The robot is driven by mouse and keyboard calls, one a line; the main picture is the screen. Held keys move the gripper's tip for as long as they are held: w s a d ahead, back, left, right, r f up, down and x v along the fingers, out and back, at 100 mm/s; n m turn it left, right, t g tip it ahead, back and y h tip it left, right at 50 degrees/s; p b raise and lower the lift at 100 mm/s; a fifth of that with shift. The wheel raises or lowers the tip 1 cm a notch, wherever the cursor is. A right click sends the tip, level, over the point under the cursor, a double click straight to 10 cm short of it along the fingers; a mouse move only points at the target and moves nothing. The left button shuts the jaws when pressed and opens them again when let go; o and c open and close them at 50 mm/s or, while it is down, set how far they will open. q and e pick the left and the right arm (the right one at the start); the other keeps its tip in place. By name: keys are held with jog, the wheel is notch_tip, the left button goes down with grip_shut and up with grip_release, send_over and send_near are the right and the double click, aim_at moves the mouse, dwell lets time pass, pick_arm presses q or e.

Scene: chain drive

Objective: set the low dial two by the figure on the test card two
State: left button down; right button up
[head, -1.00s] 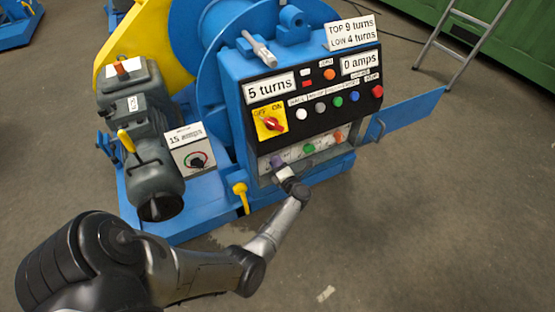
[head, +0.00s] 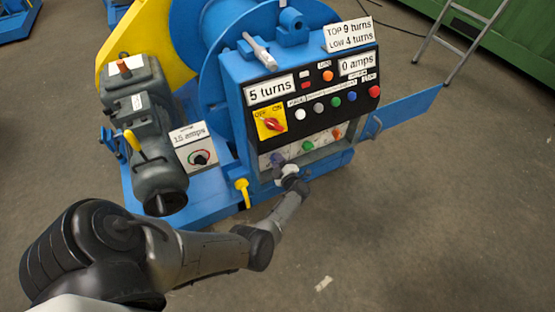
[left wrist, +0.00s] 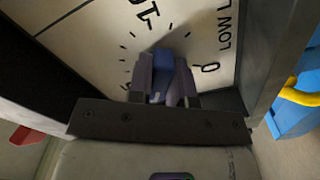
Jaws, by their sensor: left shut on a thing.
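The white plate of the low dial (left wrist: 195,35), with figures, tick marks and "LOW L" lettering, shows in the left wrist view. My left gripper (left wrist: 163,92) is shut on its purple-blue knob (left wrist: 160,68). In the head view my left gripper (head: 288,172) is at the purple knob (head: 277,160), the leftmost on the low strip. A green knob (head: 308,146) and an orange knob (head: 337,133) sit to its right. The card (head: 350,35) above the panel reads "TOP 9 turns, LOW 4 turns". The exact knob setting is hard to read. My right gripper is not in view.
The black panel above holds a "5 turns" sign (head: 270,88), a "0 amps" sign (head: 357,64), a red switch on yellow (head: 271,124) and several coloured buttons. A yellow lever (head: 243,192) hangs left of the gripper. A blue plate (head: 400,115) sticks out right.

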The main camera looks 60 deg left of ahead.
pick_arm(q)
jog(key=shift+m, duration=0.6)
jog(key=shift+f, duration=0.1)
jog(key=c, duration=1)
grip_release()
jog(key=shift+c, duration=0.2)
jog(key=shift+d, duration=0.1)
